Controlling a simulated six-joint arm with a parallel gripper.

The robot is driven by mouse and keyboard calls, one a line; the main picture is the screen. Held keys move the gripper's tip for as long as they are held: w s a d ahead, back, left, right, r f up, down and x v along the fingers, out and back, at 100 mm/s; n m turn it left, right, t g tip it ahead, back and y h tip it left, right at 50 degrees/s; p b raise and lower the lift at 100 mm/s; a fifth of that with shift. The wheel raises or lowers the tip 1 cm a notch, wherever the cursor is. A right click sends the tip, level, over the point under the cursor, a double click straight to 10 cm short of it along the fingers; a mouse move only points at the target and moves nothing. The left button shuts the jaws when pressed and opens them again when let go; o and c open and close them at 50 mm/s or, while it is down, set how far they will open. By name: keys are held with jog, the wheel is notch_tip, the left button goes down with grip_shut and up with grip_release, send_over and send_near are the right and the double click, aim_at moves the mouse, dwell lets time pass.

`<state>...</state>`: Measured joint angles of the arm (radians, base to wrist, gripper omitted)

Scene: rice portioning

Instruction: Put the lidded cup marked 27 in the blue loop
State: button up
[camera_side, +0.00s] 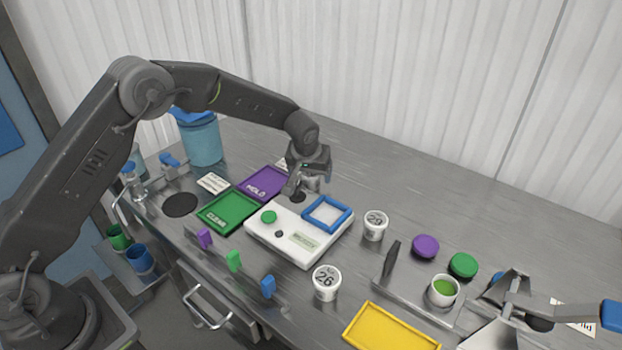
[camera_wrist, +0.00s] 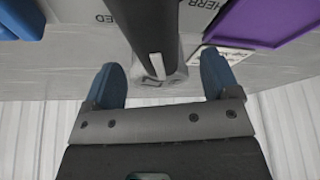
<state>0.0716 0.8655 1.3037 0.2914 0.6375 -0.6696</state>
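The blue loop (camera_side: 327,213) is a square blue frame lying on the white boxy device (camera_side: 300,240). Two white lidded cups show in the side view. The nearer cup (camera_side: 326,283) reads 26; the farther cup (camera_side: 375,226), right of the device, has a small number that looks like 29 or 20. I cannot make out a cup marked 27.
A green tray (camera_side: 202,222) and a purple tray (camera_side: 244,190) lie left of the device. A yellow tray (camera_side: 350,338) is at the front. Purple (camera_side: 425,246) and green (camera_side: 463,264) round pieces and an open cup of green stuff (camera_side: 431,297) are on the right. The back right is clear.

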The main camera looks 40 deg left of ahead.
jog(key=c, duration=1)
jog(key=shift+r, duration=0.15)
notch_tip(320, 180, up, 4)
jog(key=shift+r, duration=0.1)
jog(key=s+a+r, duration=0.5)
jog(key=a+r, duration=0.2)
jog(key=a, duration=0.2)
jog(key=s+d+r, duration=0.2)
jog(key=s+d, duration=0.4)
jog(key=d, duration=0.3)
jog(key=d+f, duration=0.2)
jog(key=d, duration=0.1)
jog(key=w+d+f, duration=0.1)
jog(key=d+f, duration=0.1)
jog(key=d, duration=0.1)
jog(key=w+d+f, duration=0.1)
jog(key=d+f, duration=0.1)
jog(key=d, duration=0.2)
jog(key=shift+w, duration=0.1)
jog(key=shift+w+d+f, duration=0.1)
jog(key=shift+d+f, duration=0.15)
jog(key=shift+d, duration=0.25)
jog(key=shift+f, duration=1.95)
